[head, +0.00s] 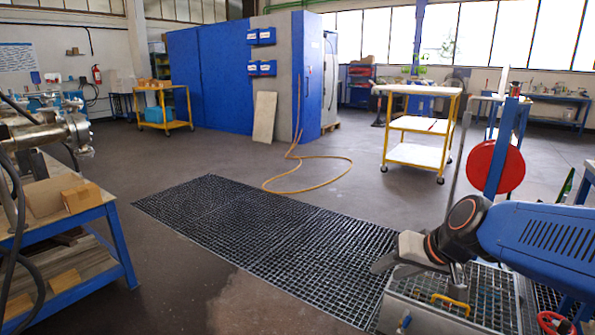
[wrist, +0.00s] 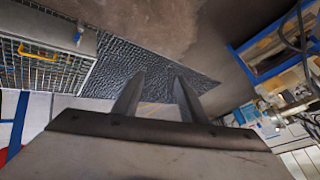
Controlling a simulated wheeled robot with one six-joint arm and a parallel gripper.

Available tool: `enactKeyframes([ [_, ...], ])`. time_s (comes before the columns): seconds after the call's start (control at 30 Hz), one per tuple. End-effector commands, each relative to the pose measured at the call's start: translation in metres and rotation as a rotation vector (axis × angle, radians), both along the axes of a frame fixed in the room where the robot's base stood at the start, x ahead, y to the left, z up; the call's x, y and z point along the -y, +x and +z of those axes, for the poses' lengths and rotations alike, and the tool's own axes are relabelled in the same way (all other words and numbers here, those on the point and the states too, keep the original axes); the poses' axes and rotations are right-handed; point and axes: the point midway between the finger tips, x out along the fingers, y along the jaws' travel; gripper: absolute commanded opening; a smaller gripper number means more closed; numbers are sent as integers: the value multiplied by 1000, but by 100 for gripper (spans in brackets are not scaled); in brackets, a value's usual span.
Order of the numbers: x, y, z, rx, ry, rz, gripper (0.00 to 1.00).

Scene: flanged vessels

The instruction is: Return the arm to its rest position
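My gripper (head: 388,268) is at the right of the head view, at the end of my blue arm, which reaches in from the right edge. It hangs above the left part of a grated metal box. In the wrist view, the two dark fingers of my gripper (wrist: 159,80) stand apart with a clear gap between them. Nothing is held between them; grating and floor show behind. The fingertips touch nothing that I can see.
The grated box (head: 420,312) with a yellow handle (head: 450,303) lies below my gripper. A dark floor grating (head: 270,235) covers the middle floor. A blue workbench (head: 118,235) with cardboard boxes stands at left. A yellow trolley (head: 415,155) and blue cabin (head: 225,75) stand farther back.

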Motion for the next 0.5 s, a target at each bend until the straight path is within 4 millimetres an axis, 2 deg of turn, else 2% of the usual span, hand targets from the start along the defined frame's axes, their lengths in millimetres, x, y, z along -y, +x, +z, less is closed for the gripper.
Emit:
enactKeyframes([
  [0.03, 3, -20, -1, -10, -30, 16, 38],
  [0.1, 9, -45, -5, -32, -77, 33, 38],
  [0.3, 36, -114, -19, -97, -220, 47, 38],
  [0.4, 50, -141, -25, -125, -286, 42, 38],
  [0.5, 63, -159, -29, -143, -335, 30, 38],
])
